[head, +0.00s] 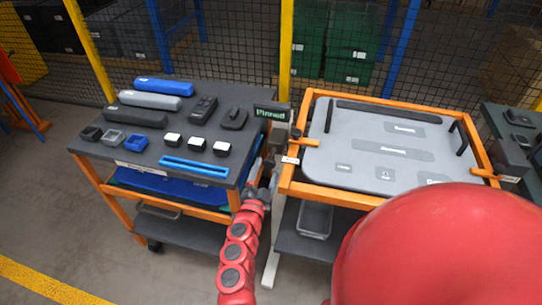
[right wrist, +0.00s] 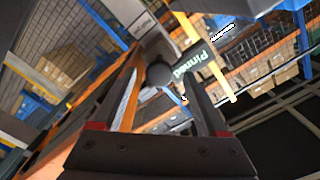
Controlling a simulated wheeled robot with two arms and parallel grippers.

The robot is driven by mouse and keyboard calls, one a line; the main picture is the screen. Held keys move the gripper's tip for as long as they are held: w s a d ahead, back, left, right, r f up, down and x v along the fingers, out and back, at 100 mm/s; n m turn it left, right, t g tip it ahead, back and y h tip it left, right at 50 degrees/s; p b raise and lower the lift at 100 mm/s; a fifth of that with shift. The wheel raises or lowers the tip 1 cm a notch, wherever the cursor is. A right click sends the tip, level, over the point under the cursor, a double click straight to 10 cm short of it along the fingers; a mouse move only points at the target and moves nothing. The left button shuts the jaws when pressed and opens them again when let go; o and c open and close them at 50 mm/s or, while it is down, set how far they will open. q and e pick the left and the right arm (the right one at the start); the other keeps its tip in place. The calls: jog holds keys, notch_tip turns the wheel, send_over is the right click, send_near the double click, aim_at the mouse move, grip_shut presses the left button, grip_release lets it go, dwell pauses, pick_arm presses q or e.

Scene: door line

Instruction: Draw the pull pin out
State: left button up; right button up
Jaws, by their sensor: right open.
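A dark block with a green-lettered "Pinned" sign (head: 271,113) stands at the left corner of the orange-framed fixture. The sign also shows in the right wrist view (right wrist: 190,64). A dark round knob (right wrist: 160,74), which looks like the pull pin's head, shows beside the sign. In the head view a small dark knob (head: 296,133) sits at the block's right side. My right gripper (head: 265,168) is below the block. Its open fingers (right wrist: 164,82) appear either side of the knob, apart from it as far as I can tell. My left gripper is out of view.
The orange frame (head: 289,175) holds a grey panel (head: 340,160) with black handles. A dark table (head: 105,150) with several small parts and a blue bar stands close on the left. A narrow gap separates table and frame. Mesh fencing (head: 230,50) stands behind.

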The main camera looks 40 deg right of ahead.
aim_at(271, 157)
jog(key=p+x, duration=0.1)
jog(key=x, duration=0.5)
jog(key=shift+w+d, duration=0.2)
jog(key=shift+d, duration=0.1)
jog(key=shift+c, duration=0.2)
grip_shut()
